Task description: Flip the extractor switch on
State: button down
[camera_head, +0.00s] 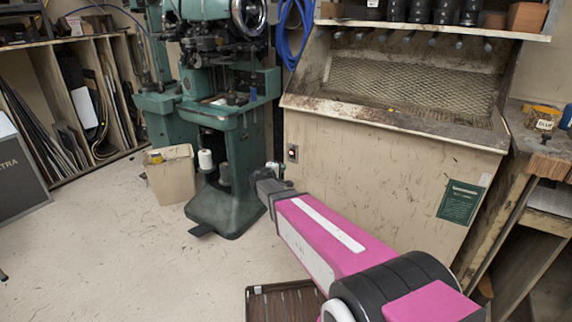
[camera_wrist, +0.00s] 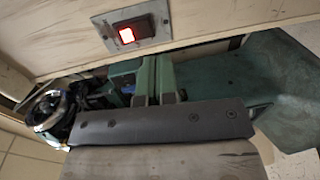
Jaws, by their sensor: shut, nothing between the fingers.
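The extractor switch (camera_head: 292,152) is a small rocker in a metal plate on the left part of the beige cabinet's front. In the wrist view the switch (camera_wrist: 132,31) shows close up at the top, with a bright, glowing red-white left part and a dark red right part. My gripper (camera_head: 268,174) is shut and empty, just below and left of the switch in the head view. It looks apart from the switch, though the exact gap is hard to judge. The arm hides part of the cabinet's lower front.
The beige extractor cabinet (camera_head: 370,185) has a mesh-backed hood. A green stitching machine (camera_head: 235,155) stands close on the left, with a cardboard box (camera_head: 171,176) beside it. A wooden bench (camera_head: 545,150) is at the right. Floor is free at the left front.

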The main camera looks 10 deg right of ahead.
jog(key=v, duration=0.6)
jog(key=shift+s+a+f, duration=0.25)
jog(key=shift+s+f, duration=0.05)
jog(key=shift+f, duration=0.45)
jog(key=s+d+f+m+g+y, duration=0.1)
jog(key=s+d+f+m+g, duration=0.2)
jog(key=s+d+g, duration=0.3)
jog(key=s+d+f+m+g+y, duration=0.1)
jog(key=s+d+f+m+g, duration=0.2)
jog(key=s+d, duration=0.4)
jog(key=s+a+m+g+y, duration=0.2)
jog(key=s+m+g+y, duration=0.2)
jog(key=s+y, duration=0.4)
jog(key=shift+s+a, duration=0.4)
jog(key=shift+s, duration=2.35)
